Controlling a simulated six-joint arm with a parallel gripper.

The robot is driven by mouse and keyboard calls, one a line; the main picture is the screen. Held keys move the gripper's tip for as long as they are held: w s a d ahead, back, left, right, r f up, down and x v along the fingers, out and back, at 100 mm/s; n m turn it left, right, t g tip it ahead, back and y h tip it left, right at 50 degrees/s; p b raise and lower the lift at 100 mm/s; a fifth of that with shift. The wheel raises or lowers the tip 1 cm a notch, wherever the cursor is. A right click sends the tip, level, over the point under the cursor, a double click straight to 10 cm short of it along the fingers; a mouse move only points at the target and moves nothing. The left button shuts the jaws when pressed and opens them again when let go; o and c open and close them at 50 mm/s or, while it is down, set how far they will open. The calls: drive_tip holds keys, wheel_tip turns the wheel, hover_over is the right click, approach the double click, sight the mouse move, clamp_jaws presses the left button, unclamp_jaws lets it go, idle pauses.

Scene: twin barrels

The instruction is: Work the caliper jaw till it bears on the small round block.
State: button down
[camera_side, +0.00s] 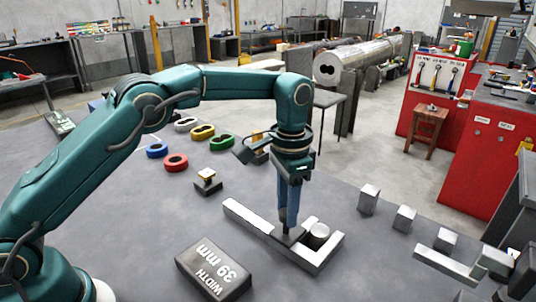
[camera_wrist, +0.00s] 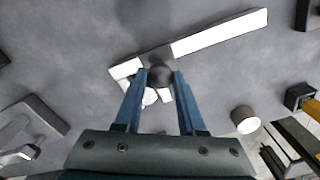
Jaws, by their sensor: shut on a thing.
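The pale metal caliper (camera_side: 250,219) lies flat on the grey table, its beam running from upper left to lower right. In the wrist view its beam (camera_wrist: 220,33) runs to the upper right. The small round block (camera_side: 319,236) stands upright between the caliper's jaws. The sliding jaw (camera_side: 304,227) is close beside the block; I cannot tell whether they touch. My gripper (camera_side: 287,234) points down with its blue fingers shut on the dark knob (camera_wrist: 160,77) of the sliding jaw. The fingers partly hide the block (camera_wrist: 150,97) in the wrist view.
A dark box marked "WIDTH 39 mm" (camera_side: 215,270) lies in front of the caliper. Several metal blocks (camera_side: 404,218) stand to the right, near another pale metal piece (camera_side: 447,266). A small dark stand (camera_side: 208,182) and coloured rings (camera_side: 175,162) are behind. Table between them is clear.

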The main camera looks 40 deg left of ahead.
drive_tip(key=shift+d, duration=0.15)
drive_tip(key=c, duration=0.5)
unclamp_jaws()
drive_tip(key=shift+r, duration=0.15)
drive_tip(key=shift+r, duration=2.45)
